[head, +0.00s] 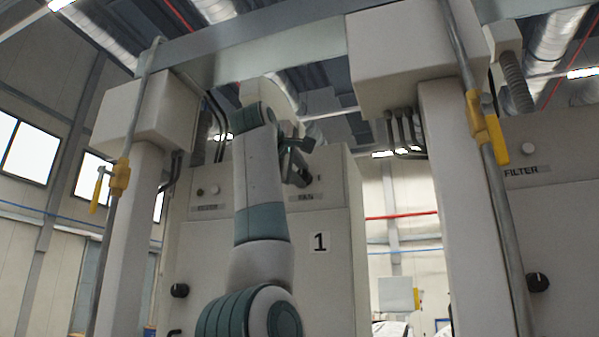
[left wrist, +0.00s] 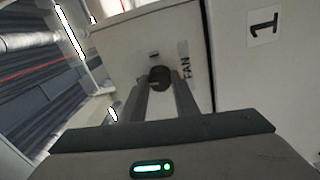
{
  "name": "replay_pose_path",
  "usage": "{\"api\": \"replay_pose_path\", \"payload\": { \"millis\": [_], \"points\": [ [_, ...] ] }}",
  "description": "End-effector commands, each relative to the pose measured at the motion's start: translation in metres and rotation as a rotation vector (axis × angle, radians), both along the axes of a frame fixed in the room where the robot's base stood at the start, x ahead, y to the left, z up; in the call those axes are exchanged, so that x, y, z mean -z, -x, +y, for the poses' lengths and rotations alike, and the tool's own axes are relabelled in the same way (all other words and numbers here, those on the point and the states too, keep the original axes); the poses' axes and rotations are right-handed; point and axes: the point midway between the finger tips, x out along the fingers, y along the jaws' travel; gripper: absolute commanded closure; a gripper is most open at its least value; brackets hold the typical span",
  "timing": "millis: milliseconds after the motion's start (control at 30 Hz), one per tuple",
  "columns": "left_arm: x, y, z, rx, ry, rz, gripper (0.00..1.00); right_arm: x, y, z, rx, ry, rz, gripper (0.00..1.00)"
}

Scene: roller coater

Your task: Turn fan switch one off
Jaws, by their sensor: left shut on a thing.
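The fan switch (left wrist: 160,76) is a dark round knob on the pale front of cabinet 1, beside the FAN label (left wrist: 186,62) in the left wrist view. My left gripper (left wrist: 161,88) has its two fingers on either side of the knob and is shut on it. In the head view my left gripper (head: 304,172) reaches up to the panel just above the FAN label (head: 306,197); the knob is mostly hidden there by the gripper. Which way the knob points is hard to tell. My right gripper is not in view.
The cabinet (head: 335,270) bears a number 1 sign (head: 319,242) and a filter knob (head: 215,190) left of the fan label. A black handle (head: 180,290) sits lower left. Pale posts with pipes and yellow valves (head: 121,176) stand on both sides.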

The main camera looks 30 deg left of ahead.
Motion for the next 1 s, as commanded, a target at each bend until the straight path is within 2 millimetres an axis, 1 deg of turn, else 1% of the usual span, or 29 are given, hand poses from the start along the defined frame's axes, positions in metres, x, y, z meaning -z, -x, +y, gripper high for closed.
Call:
{"api": "replay_pose_path", "payload": {
  "millis": [100,300,767,800,833,867,1000],
  "points": [
    [-0.0002,-0.0001,-0.0002,0.001,0.062,-0.014,0.95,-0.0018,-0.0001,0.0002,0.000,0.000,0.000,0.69],
    [0.0003,0.0000,0.0005,-0.001,0.122,-0.028,0.95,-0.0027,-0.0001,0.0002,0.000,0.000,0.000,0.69],
    [0.0009,-0.0002,0.0004,0.000,0.138,-0.031,0.95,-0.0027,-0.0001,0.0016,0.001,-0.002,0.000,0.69],
    [0.0009,-0.0002,0.0004,0.000,0.138,-0.031,0.65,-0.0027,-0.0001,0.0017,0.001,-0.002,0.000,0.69],
    [0.0009,-0.0002,0.0004,0.000,0.138,-0.031,0.58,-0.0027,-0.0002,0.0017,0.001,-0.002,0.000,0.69],
    [0.0009,-0.0002,0.0004,0.000,0.138,-0.031,0.54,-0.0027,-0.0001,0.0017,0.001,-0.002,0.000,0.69],
    [0.0006,-0.0001,0.0003,0.000,0.136,-0.032,0.54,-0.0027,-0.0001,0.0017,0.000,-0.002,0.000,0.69]
  ]
}}
